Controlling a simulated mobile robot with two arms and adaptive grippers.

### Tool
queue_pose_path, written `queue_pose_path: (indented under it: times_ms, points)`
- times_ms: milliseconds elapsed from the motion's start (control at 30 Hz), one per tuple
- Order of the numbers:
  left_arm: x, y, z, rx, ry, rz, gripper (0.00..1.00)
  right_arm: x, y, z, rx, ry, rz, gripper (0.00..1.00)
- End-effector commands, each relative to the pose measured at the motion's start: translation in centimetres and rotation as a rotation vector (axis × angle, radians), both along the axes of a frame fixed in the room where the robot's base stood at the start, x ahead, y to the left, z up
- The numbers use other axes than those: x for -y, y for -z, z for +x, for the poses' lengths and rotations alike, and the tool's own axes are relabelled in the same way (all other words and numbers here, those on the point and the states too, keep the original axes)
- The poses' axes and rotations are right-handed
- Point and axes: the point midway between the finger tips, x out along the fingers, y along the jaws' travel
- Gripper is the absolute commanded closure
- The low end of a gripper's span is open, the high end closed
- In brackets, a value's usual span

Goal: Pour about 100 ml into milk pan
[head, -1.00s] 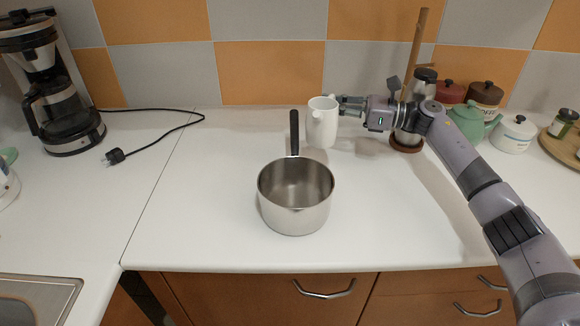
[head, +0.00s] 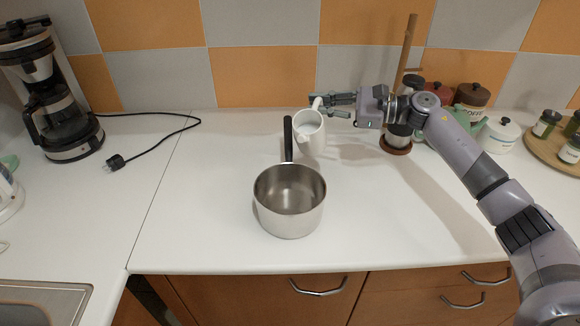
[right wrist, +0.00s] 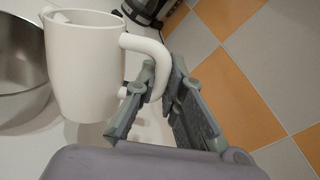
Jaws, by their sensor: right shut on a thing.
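A steel milk pan (head: 290,208) with a black handle (head: 288,140) stands on the white counter, its handle pointing to the wall. A white jug (head: 312,140) is behind the pan, to the right of the pan's handle. My right gripper (head: 322,106) is shut on the jug's handle. The right wrist view shows the fingers (right wrist: 163,80) around the handle of the jug (right wrist: 85,70), with part of the pan (right wrist: 20,70) at left. I see no stream; the liquid inside cannot be made out. My left gripper is out of view.
A wooden pepper mill or rod on a brown base (head: 396,150) stands behind my right arm. A teapot, canisters (head: 498,135) and a jar tray (head: 545,150) are at right. A coffee maker (head: 55,100) and its cord are at left. The counter's front is clear.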

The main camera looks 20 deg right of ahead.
Motion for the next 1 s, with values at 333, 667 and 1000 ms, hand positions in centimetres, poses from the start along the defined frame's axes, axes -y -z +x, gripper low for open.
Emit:
queue_pose_path:
  times_ms: [333, 667, 1000]
  points:
    - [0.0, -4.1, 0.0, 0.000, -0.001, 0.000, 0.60, -1.8, -2.6, -2.2, 0.172, -0.001, -0.147, 1.00]
    - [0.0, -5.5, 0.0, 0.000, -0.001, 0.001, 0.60, -2.4, -2.8, -2.9, 0.292, 0.001, -0.248, 1.00]
    - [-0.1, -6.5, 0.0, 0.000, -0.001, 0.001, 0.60, -2.7, -3.4, -3.2, 0.347, 0.001, -0.297, 1.00]
